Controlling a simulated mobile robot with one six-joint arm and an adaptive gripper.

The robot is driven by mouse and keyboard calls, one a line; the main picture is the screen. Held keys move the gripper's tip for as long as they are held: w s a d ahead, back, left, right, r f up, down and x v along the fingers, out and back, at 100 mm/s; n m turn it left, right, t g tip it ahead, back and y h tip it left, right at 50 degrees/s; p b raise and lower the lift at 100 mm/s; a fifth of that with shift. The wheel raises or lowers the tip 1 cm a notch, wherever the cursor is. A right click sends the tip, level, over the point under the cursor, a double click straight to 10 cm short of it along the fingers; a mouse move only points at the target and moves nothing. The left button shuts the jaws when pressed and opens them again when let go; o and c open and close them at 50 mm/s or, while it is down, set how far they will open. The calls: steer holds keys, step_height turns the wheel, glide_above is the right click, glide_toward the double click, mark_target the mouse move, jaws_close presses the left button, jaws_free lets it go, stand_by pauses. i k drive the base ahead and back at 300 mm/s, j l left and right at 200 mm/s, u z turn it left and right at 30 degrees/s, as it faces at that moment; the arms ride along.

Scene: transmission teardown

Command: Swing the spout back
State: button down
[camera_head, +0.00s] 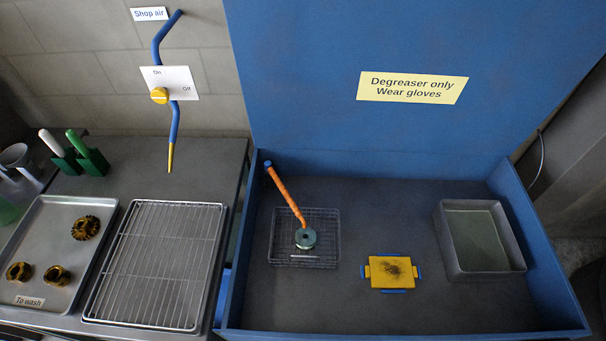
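The spout (286,195) is an orange tube with a blue end cap at its upper left. It stands in the left part of the blue wash basin and slants down to the right. Its lower end is over a grey-green ring-shaped part (306,239) in a wire basket (279,241). I cannot tell whether the spout touches the part. My gripper is not in view.
The blue basin (233,268) also holds a yellow block (379,270) with a dark smudge and a grey metal tub (449,236). Left are a wire rack (158,262), a "To wash" tray (48,218) with gears, and a blue air pipe (174,125) with a yellow knob (159,96).

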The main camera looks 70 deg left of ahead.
mark_target(268, 164)
steer(key=u, duration=2.75)
steer(key=i+u, duration=0.15)
steer(key=u, duration=0.2)
